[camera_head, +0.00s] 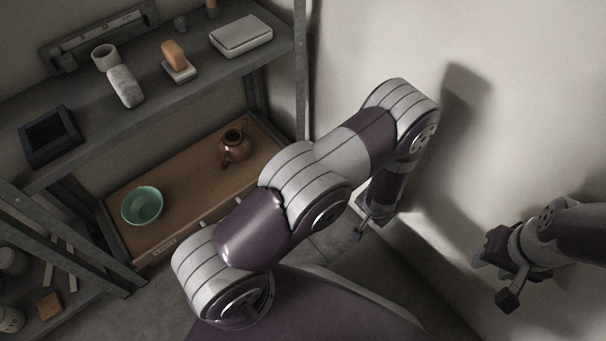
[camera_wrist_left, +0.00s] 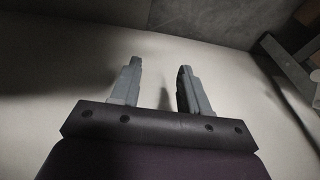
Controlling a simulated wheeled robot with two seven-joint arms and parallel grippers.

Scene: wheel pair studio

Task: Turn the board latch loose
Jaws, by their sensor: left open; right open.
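I cannot make out a board latch for certain in either view. A dark board with a pale, marked strip (camera_head: 95,38) leans at the back of the upper shelf; I cannot tell whether it carries a latch. My left gripper (camera_head: 364,226) hangs low by the pale wall, to the right of the shelving and apart from it, partly hidden by its own arm. In the left wrist view its two fingers (camera_wrist_left: 158,80) are apart with nothing between them. My right gripper (camera_head: 500,274) is open and empty at the right, before the pale wall.
The grey upper shelf (camera_head: 75,95) holds a black tray (camera_head: 49,137), a grey cylinder (camera_head: 125,86) and a pale box (camera_head: 241,36). The brown lower shelf (camera_head: 185,180) holds a green bowl (camera_head: 142,206) and a copper pot (camera_head: 235,144). My left arm crosses the middle.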

